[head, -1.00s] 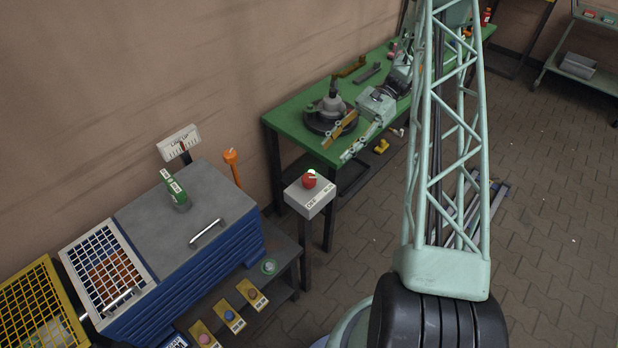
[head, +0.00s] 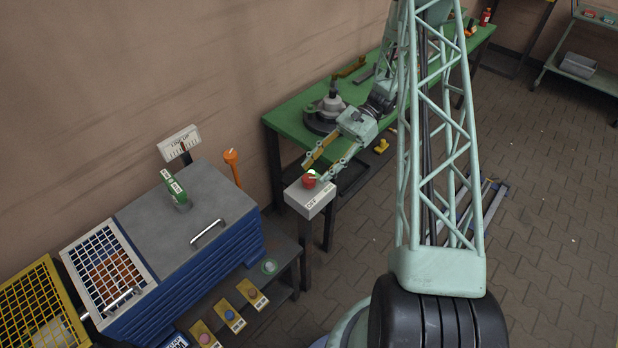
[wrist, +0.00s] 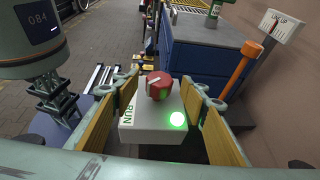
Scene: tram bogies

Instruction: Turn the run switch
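The run switch (head: 309,181) is a red knob on a light grey box (head: 312,199) on a dark post. In the wrist view the red knob (wrist: 159,86) has a pale pointer bar on top, and a green lamp (wrist: 176,119) glows on the box beside it. The box side reads RUN. My gripper (head: 319,169) is open, with its wood-coloured finger pads (wrist: 104,123) on either side of the knob. A clear gap shows between each pad and the knob, and nothing is held. I cannot tell the exact height of the fingertips over the knob.
A green bench (head: 292,113) with a dark round fixture (head: 325,114) stands behind the switch. A blue cabinet (head: 195,270) with a grey top is at left. An orange lever (head: 232,166) and a LINE UP sign (head: 179,143) stand near the wall. Paved floor at right is mostly clear.

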